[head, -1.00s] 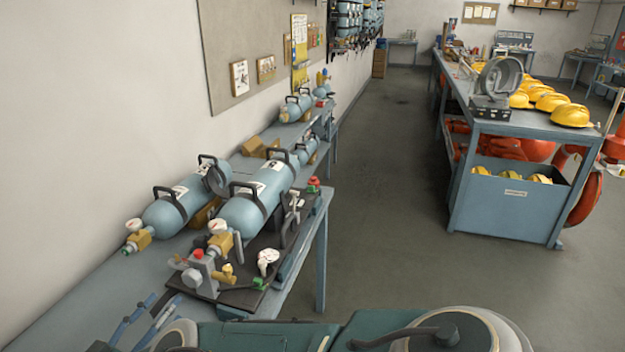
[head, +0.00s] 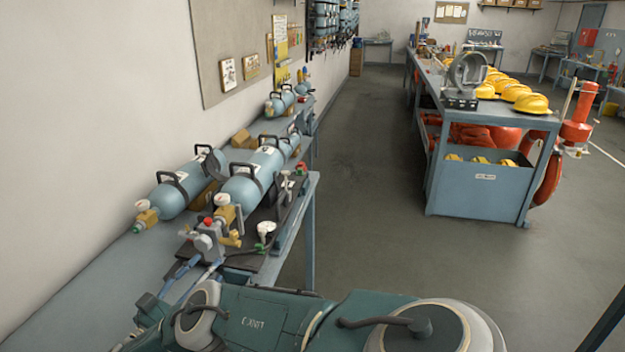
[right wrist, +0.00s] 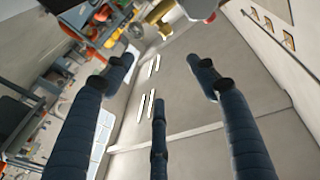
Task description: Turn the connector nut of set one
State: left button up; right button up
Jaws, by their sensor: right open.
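The nearest breathing set on the left bench has a blue cylinder (head: 240,192) with black handles and a white gauge (head: 221,199). Its brass valve (head: 224,216) joins a grey block with a red knob and a round grey fitting (head: 203,243). I cannot read a set number, and I cannot tell which part is the connector nut. My right gripper (head: 196,276) has its blue fingers just below this fitting, apparently empty. In the right wrist view the right gripper (right wrist: 160,76) has its three fingers spread, with a brass part (right wrist: 158,10) beyond at the top. My left gripper is out of view.
A second cylinder (head: 178,188) lies close behind on the left, along the wall. A white round piece (head: 266,228) and a black hose lie right of the fitting. The aisle floor (head: 370,170) is clear up to the helmet table (head: 532,122).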

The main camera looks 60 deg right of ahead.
jog(key=s+d+r+m+g, duration=0.2)
jog(key=s+d+g, duration=0.2)
jog(key=s+d, duration=0.4)
jog(key=s+d+r+m+g, duration=0.3)
jog(key=s+d+g, duration=0.2)
jog(key=d, duration=1.3)
jog(key=s, duration=0.2)
jog(key=shift+s+d+g, duration=0.2)
jog(key=shift+s+g, duration=0.1)
jog(key=shift+s, duration=0.1)
